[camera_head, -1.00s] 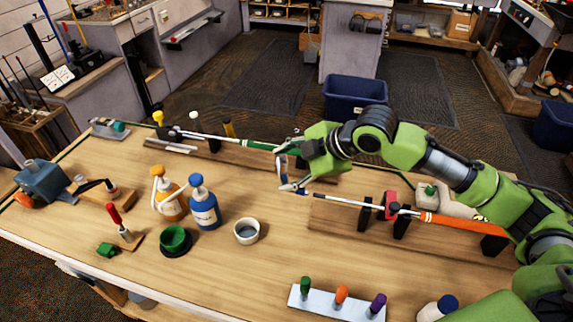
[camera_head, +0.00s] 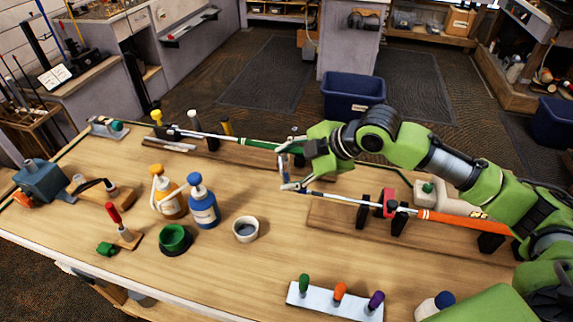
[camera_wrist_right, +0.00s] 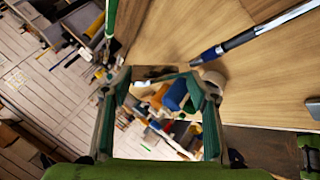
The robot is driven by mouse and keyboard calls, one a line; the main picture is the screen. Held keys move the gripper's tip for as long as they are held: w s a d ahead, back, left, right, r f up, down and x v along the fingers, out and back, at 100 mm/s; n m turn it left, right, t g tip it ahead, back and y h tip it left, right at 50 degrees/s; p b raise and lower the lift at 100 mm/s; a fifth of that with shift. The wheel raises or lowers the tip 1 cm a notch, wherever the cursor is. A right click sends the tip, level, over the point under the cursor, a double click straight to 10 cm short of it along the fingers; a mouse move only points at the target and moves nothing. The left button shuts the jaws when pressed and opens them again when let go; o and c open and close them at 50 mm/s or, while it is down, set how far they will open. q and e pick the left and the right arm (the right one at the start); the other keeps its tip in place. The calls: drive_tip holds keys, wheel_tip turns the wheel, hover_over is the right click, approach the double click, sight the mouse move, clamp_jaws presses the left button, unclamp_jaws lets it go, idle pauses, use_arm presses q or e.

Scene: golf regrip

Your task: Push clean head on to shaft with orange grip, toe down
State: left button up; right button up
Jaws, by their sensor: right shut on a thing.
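The shaft with the orange grip (camera_head: 457,218) lies across black stands on a wooden board, held at a red clamp (camera_head: 390,204). Its tip points left toward my right gripper (camera_head: 287,170). The shaft's dark tip section also shows in the right wrist view (camera_wrist_right: 215,51), just beyond the fingers. My right gripper is shut on the clean head, a small metal piece (camera_head: 292,186) at the shaft's tip. The fingers mostly hide the head, so I cannot tell its toe direction or whether it is seated. My left gripper is not in view.
A club with a green grip (camera_head: 258,144) lies on a rack behind. An orange bottle (camera_head: 168,202), a blue bottle (camera_head: 203,207) and a small cup (camera_head: 246,230) stand left of my gripper. A white strip (camera_head: 325,302) holds coloured handles in front. The bench between is clear.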

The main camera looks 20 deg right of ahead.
drive_tip(key=shift+s+d+r, duration=0.1)
drive_tip(key=shift+s+d, duration=0.2)
drive_tip(key=shift+d, duration=0.3)
idle(0.6)
drive_tip(key=o, duration=0.8)
drive_tip(key=c, duration=0.7)
drive_tip(key=shift+s+d, duration=0.1)
drive_tip(key=shift+s+d+p, duration=0.35)
drive_tip(key=shift+s+d, duration=0.2)
drive_tip(key=shift+d, duration=0.25)
